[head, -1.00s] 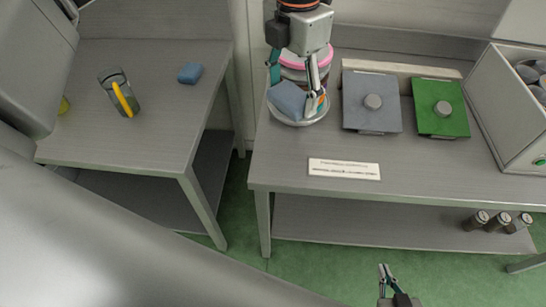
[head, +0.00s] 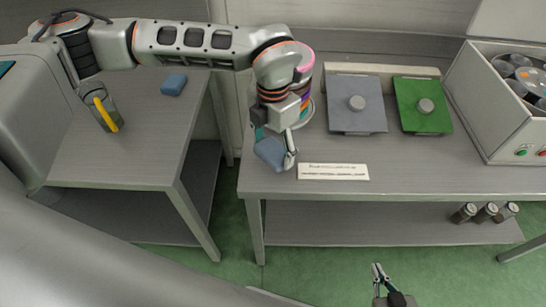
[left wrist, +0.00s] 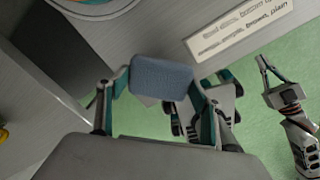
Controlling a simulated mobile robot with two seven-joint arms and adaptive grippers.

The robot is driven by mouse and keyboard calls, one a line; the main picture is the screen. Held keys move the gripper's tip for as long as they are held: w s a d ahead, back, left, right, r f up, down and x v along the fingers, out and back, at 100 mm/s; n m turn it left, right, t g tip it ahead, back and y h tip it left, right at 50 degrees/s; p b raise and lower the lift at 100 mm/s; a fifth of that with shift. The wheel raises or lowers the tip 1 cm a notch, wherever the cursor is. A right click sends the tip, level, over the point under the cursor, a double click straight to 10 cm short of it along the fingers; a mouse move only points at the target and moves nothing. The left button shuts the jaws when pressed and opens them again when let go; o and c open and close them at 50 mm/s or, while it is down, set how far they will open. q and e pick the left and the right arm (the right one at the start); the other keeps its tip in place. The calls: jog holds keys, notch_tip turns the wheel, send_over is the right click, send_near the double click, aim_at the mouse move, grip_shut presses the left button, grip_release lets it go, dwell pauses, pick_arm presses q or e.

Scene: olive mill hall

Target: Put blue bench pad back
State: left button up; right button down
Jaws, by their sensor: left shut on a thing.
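My left gripper (head: 273,138) is shut on a blue pad (head: 269,152), held at the front left edge of the right bench, near the label. In the left wrist view the pad (left wrist: 161,77) sits between both fingers, with green floor beyond it. A second blue block (head: 173,85) lies on the left bench. My right gripper (head: 380,278) hangs low over the floor in front of the right bench, apart from everything; its finger gap is unclear.
The right bench (head: 420,160) carries a round stack (head: 306,100) partly hidden by my arm, a grey plate (head: 357,118), a green plate (head: 422,118), a white label (head: 333,172) and a box of jars (head: 490,130). A glass (head: 108,120) with a yellow item stands on the left bench.

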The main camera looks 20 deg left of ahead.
aim_at(273, 158)
pick_arm(q)
jog(key=shift+f, duration=2.2)
jog(key=shift+f, duration=0.15)
jog(key=o, duration=1.1)
jog(key=shift+c, duration=0.2)
jog(key=shift+r, duration=0.2)
notch_tip(273, 158, up, 12)
